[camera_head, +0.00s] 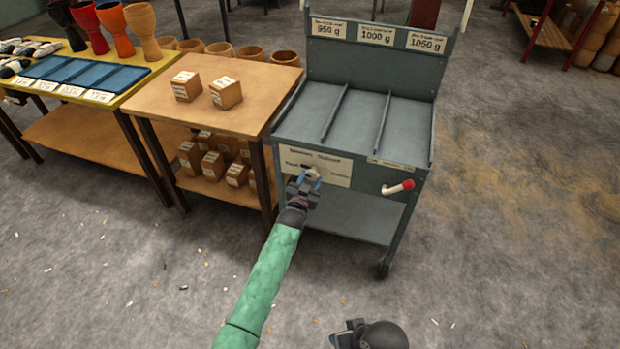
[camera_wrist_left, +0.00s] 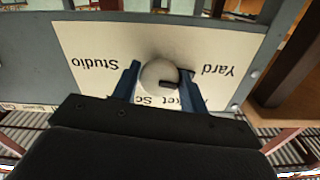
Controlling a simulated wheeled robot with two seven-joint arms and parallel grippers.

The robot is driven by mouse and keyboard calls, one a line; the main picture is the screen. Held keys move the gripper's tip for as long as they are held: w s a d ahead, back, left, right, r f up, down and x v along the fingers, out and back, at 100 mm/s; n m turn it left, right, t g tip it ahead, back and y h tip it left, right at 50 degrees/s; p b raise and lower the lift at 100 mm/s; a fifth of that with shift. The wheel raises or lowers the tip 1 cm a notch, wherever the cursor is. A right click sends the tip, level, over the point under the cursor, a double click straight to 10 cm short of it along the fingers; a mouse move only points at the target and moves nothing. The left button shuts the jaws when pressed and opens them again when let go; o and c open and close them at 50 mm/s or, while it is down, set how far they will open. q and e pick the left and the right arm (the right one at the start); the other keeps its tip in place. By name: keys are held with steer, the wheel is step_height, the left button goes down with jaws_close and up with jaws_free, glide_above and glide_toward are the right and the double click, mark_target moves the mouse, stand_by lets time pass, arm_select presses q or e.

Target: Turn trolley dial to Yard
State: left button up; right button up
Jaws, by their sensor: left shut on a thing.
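The grey trolley (camera_head: 352,107) has a cream label plate (camera_head: 335,173) on its front. In the left wrist view the plate (camera_wrist_left: 95,45) reads "Studio" on the left and "Yard" on the right, upside down, with a partly hidden word starting "Market" below. My left gripper (camera_head: 309,175) is shut on the round pale dial (camera_wrist_left: 158,76), one blue finger on each side. A dark mark on the dial's right side points toward the "Yard" word. The fingers and gripper body hide part of the plate. My right gripper (camera_head: 344,336) shows at the bottom edge, its jaws unclear.
A red-tipped handle (camera_head: 407,185) sticks out from the trolley's front right. A wooden table (camera_head: 228,112) with two small boxes stands left of the trolley, with several boxes on its lower shelf. Goblet drums (camera_head: 113,25) stand on the yellow table. Floor in front is mostly clear.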

arm_select(q)
steer(key=shift+f+n, duration=0.15)
steer(key=shift+n, duration=0.85)
arm_select(e)
steer(key=shift+s+d+r, duration=0.15)
steer(key=shift+d+r, duration=0.1)
steer(key=shift+d, duration=0.05)
steer(key=shift+r, duration=0.1)
arm_select(q)
steer(key=o, duration=0.9)
steer(key=shift+o, duration=0.2)
steer(key=v, duration=0.8)
arm_select(e)
steer(key=shift+a+f, duration=0.65)
steer(key=shift+a, duration=0.1)
